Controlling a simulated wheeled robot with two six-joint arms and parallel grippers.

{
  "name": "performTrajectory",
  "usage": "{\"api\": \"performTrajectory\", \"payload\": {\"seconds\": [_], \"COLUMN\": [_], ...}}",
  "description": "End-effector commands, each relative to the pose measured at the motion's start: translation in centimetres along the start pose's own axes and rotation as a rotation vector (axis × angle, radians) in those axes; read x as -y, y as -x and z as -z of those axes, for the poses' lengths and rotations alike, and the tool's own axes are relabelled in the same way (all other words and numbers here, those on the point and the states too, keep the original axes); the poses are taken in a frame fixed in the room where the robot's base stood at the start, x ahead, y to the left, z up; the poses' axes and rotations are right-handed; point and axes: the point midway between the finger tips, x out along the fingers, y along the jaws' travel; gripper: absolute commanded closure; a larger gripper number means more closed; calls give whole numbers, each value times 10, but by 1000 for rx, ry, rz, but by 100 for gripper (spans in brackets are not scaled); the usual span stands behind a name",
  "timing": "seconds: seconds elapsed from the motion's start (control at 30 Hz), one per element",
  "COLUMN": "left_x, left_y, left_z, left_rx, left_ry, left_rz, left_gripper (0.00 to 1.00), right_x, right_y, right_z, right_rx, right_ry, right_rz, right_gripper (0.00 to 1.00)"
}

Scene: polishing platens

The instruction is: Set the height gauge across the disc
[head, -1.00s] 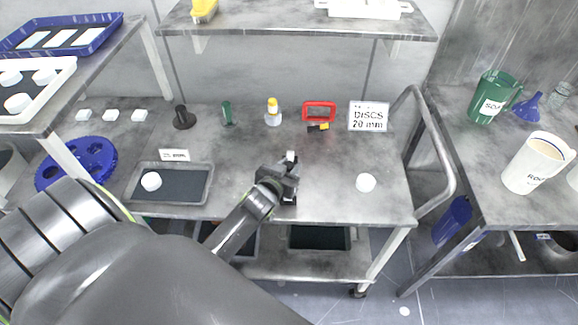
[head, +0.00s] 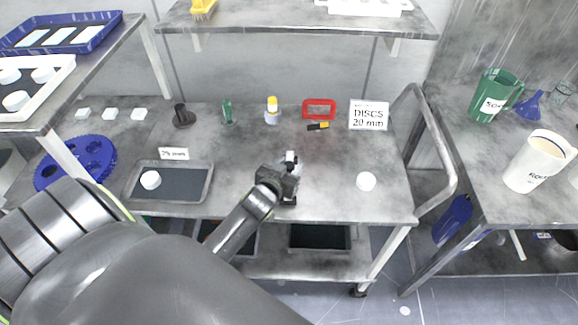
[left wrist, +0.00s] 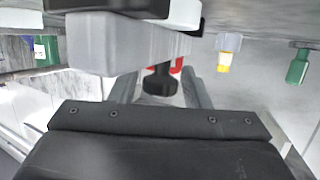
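A red rectangular frame (head: 319,103), which looks like the height gauge, stands at the back of the middle table. Part of it also shows in the left wrist view (left wrist: 177,65), behind dark parts. A white disc (head: 366,181) lies on the bare tabletop at the right. Another white disc (head: 150,180) lies in a dark shallow tray (head: 209,187) at the left. My left gripper (head: 290,178) is over the table's front middle, apart from the red frame and both discs. No held object is clear, and its finger gap cannot be made out. My right gripper is out of view.
A yellow-and-black tool (head: 318,126) lies in front of the red frame. A sign reading "DISCS 20 min" (head: 368,116), a yellow-capped bottle (head: 272,110), a green item (head: 228,113) and a black stand (head: 183,118) line the back. A rail (head: 443,150) bounds the right. The table's middle is clear.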

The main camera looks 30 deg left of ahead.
Motion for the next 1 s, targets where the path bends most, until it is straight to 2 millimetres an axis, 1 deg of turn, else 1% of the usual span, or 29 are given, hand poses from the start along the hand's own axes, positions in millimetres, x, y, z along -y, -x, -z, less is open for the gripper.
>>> {"api": "performTrajectory", "payload": {"seconds": [0.03, 0.07, 0.1, 0.37, 0.47, 0.57, 0.67, 1.0], "left_x": [0, 0, 0, 0, 1, 1, 1, 0], "left_y": [0, 0, 0, 1, 6, 16, 33, 101], "left_z": [0, 0, 0, -2, -3, -3, -2, -3], "left_rx": [0, 0, 1, 5, 5, 5, 4, 4], "left_ry": [0, 0, 0, 0, 1, 2, 1, 3], "left_rz": [0, 0, 0, 1, 1, 2, 1, 1], "left_gripper": [51, 47, 45, 45, 45, 45, 45, 45], "right_x": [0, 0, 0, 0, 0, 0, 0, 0], "right_y": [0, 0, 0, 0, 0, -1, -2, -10], "right_z": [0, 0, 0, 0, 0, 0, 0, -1], "right_rx": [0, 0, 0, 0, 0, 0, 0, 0], "right_ry": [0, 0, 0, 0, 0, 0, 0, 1], "right_rz": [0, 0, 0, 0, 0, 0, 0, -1], "right_gripper": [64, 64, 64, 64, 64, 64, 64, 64]}}
